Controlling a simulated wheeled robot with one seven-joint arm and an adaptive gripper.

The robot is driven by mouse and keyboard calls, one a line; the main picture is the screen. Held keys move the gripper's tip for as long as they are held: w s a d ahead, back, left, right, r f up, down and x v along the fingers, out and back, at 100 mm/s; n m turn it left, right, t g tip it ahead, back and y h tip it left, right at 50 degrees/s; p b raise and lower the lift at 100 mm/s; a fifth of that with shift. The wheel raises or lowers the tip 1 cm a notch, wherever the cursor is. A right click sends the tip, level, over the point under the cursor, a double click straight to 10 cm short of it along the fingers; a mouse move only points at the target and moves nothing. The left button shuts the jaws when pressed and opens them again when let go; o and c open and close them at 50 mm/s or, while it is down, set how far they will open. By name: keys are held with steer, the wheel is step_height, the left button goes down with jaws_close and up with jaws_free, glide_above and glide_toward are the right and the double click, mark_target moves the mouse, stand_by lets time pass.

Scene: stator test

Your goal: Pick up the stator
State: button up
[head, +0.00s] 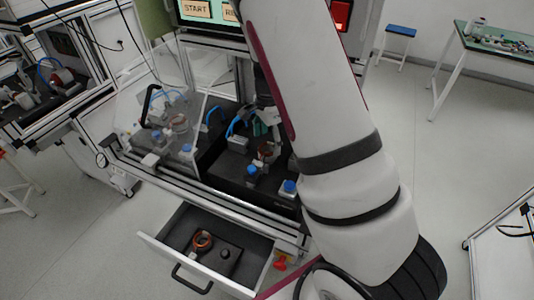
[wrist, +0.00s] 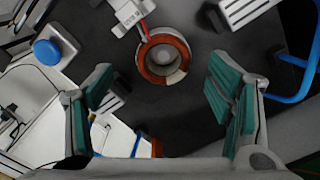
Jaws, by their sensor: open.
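The stator (wrist: 163,55) is a ring with a copper-brown winding and a grey rim, on the dark work surface in the wrist view. It shows small and partly covered in the head view (head: 266,150), below my gripper. My gripper (wrist: 160,65) is open, with one teal-padded finger on each side of the ring and clear gaps to both. The ring lies toward the fingertips, and nothing is held. I cannot tell the height between the fingertips and the ring.
A grey-white block with a red part (wrist: 130,14) touches or nearly touches the ring's upper left. A blue knob (wrist: 47,52) and blue hose (wrist: 300,80) flank the space. An open drawer (head: 165,240) below holds another copper ring (head: 202,241). A clear cover (head: 160,110) stands left.

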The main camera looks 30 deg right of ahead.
mark_target(267, 150)
steer(key=shift+w+a+f+p, duration=0.15)
steer(key=shift+f+p, duration=0.4)
steer(key=shift+f, duration=2.05)
steer(key=shift+w, duration=0.1)
steer(key=c, duration=1.5)
